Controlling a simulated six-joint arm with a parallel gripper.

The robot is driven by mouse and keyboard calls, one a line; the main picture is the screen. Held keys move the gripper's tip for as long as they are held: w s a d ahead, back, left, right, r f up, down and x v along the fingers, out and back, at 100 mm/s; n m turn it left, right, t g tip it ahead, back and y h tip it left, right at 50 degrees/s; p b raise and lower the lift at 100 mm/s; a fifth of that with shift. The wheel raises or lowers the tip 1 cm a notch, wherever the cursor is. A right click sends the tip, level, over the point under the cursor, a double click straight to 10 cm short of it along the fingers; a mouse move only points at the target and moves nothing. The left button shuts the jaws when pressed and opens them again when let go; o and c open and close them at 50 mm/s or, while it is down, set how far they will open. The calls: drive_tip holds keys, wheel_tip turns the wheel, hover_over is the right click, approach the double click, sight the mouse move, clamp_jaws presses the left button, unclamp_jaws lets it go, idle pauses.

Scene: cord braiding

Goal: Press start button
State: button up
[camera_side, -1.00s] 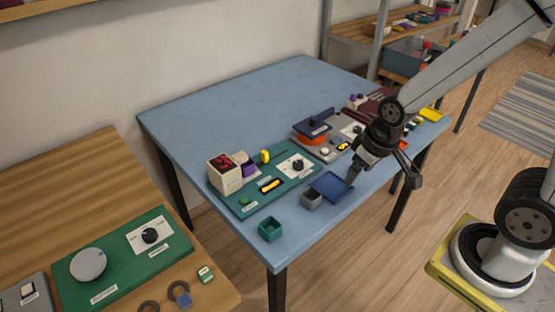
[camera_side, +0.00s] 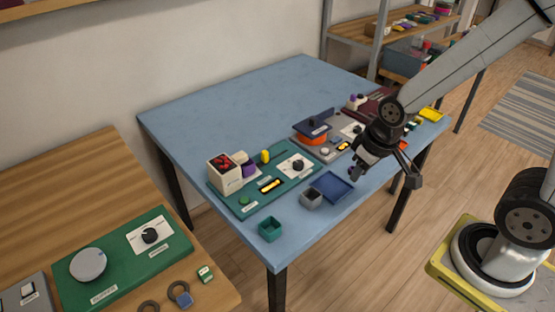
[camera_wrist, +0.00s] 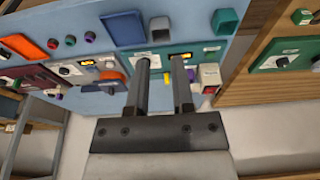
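A green panel (camera_side: 283,182) lies on the near left part of the blue table. It carries a small green round button (camera_side: 244,200), a lit yellow display (camera_side: 271,186) and a black dial (camera_side: 298,165). A grey panel (camera_side: 312,147) beyond it has a white round button (camera_side: 325,152). The labels are too small to read, so I cannot tell which button is start. My gripper (camera_side: 354,173) is above the table's near edge, right of the green panel.
A blue tray (camera_side: 331,187), a grey cup (camera_side: 311,198) and a teal cup (camera_side: 270,229) stand along the near edge. A white box with red contents (camera_side: 224,173) and a yellow peg (camera_side: 265,156) rise from the green panel. The table's back half (camera_side: 240,105) is clear.

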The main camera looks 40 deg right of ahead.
clamp_jaws()
idle(1.4)
